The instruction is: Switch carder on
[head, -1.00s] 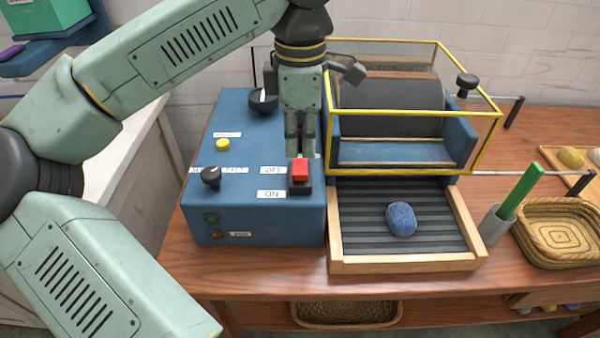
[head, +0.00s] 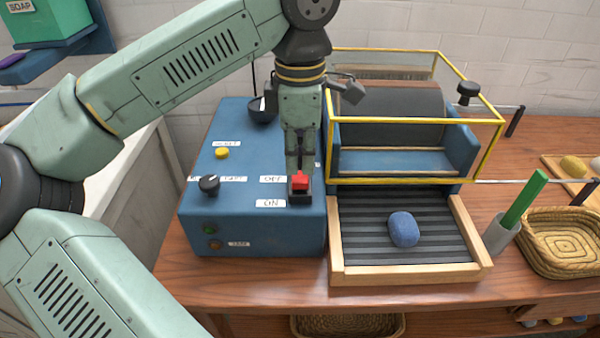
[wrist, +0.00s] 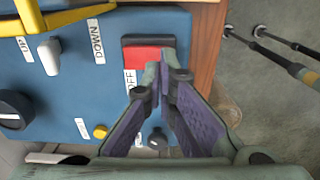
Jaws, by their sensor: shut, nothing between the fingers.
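The carder's blue control box (head: 262,235) stands on the wooden table, with a red switch (head: 300,182) in a black housing at its right edge. An OFF label (head: 271,179) is beside the switch's far end and an ON label (head: 270,203) beside its near end. My gripper (head: 299,170) points down with its fingers shut and empty, at the switch's far, OFF side. In the wrist view the fingertips (wrist: 160,72) overlap part of the red switch (wrist: 146,58). I cannot tell whether they touch it. The green lamp (head: 210,229) looks dark.
A yellow-framed clear guard (head: 415,180) covers the drum just right of my gripper. A blue wool piece (head: 404,229) lies on the ribbed feed tray (head: 410,271). A black knob (head: 209,184) and yellow button (head: 222,153) sit left on the panel.

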